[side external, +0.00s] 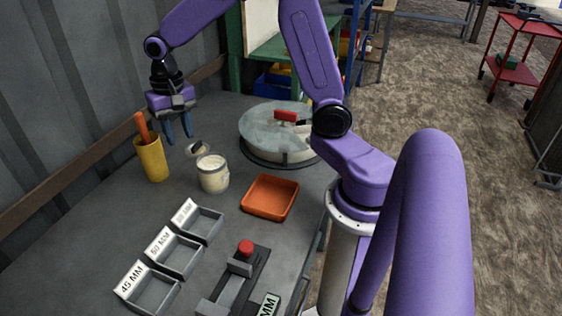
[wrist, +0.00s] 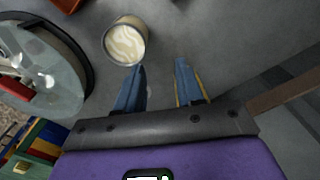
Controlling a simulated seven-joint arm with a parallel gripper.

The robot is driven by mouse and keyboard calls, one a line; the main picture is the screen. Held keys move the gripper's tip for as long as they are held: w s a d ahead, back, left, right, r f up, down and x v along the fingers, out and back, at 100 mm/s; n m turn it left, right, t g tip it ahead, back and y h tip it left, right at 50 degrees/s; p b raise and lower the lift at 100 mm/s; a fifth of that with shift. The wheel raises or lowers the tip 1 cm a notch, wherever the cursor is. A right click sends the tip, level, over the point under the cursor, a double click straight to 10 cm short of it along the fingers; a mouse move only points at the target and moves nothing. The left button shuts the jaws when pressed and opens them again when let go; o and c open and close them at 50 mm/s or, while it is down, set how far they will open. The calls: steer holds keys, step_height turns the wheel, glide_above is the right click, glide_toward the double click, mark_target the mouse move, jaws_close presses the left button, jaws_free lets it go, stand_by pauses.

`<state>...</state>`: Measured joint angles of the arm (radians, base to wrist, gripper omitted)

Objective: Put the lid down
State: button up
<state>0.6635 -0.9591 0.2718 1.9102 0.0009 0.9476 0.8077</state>
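A jar of cream-coloured contents (side external: 213,175) stands upright on the grey table, its top uncovered. It also shows in the wrist view (wrist: 126,42), just beyond my left finger. My gripper (side external: 180,140) hangs pointing down behind and left of the jar. Its blue fingers (wrist: 160,64) are apart and empty.
A yellow cup (side external: 151,160) with an orange-handled tool stands left of the jar. An orange tray (side external: 270,197) lies to its right. Labelled grey bins (side external: 174,255) and a device with a red button (side external: 245,248) are in front. The corrugated wall is at the left.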

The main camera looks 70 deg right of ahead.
steer(key=s+a+n, duration=0.1)
steer(key=s+n, duration=0.8)
steer(key=s, duration=0.4)
steer(key=s+a+n, duration=0.2)
steer(key=s+n, duration=0.7)
steer(key=s, duration=0.5)
steer(key=shift+a+r, duration=0.3)
steer(key=shift+r, duration=0.1)
